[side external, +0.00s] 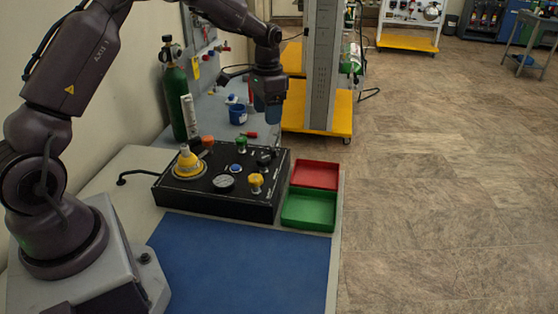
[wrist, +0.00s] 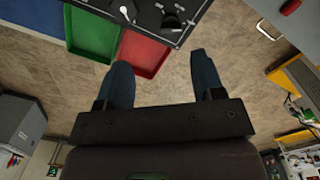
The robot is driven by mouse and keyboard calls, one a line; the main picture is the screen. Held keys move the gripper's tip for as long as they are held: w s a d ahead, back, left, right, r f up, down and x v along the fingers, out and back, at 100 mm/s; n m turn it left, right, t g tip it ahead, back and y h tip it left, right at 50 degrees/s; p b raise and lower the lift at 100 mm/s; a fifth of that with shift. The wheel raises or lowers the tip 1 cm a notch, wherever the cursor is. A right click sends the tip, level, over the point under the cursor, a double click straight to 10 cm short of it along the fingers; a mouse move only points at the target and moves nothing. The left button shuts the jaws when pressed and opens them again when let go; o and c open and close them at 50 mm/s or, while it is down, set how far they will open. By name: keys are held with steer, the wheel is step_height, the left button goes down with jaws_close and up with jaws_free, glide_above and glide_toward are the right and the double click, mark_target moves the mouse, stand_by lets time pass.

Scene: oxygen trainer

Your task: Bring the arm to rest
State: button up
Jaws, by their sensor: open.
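My gripper (side external: 268,108) hangs pointing down above the far right end of the bench, beyond the black control box (side external: 215,203). In the wrist view my gripper (wrist: 160,80) shows two blue fingers spread wide with nothing between them but floor in the background. The gripper is open and empty. It is apart from the box and the trays. The control box carries a yellow dome, a gauge and several coloured knobs.
A red tray (side external: 316,175) and a green tray (side external: 308,210) sit right of the box. A blue mat (side external: 240,268) lies in front. A green cylinder (side external: 176,100) stands behind. A grey column (side external: 320,65) on a yellow base (side external: 318,122) stands close beside my gripper.

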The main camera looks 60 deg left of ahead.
steer(key=s+d+r+t, duration=0.2)
steer(key=s+d+r, duration=0.3)
steer(key=s, duration=0.3)
steer(key=s+d+r+n+t, duration=0.1)
steer(key=s+d+r+t, duration=0.1)
steer(key=s+d+r, duration=0.3)
steer(key=s+d+r+t, duration=0.2)
steer(key=s+d+r, duration=0.3)
steer(key=s, duration=0.8)
step_height(320, 180, up, 2)
steer(key=shift+r+n, duration=0.1)
steer(key=shift+n, duration=0.2)
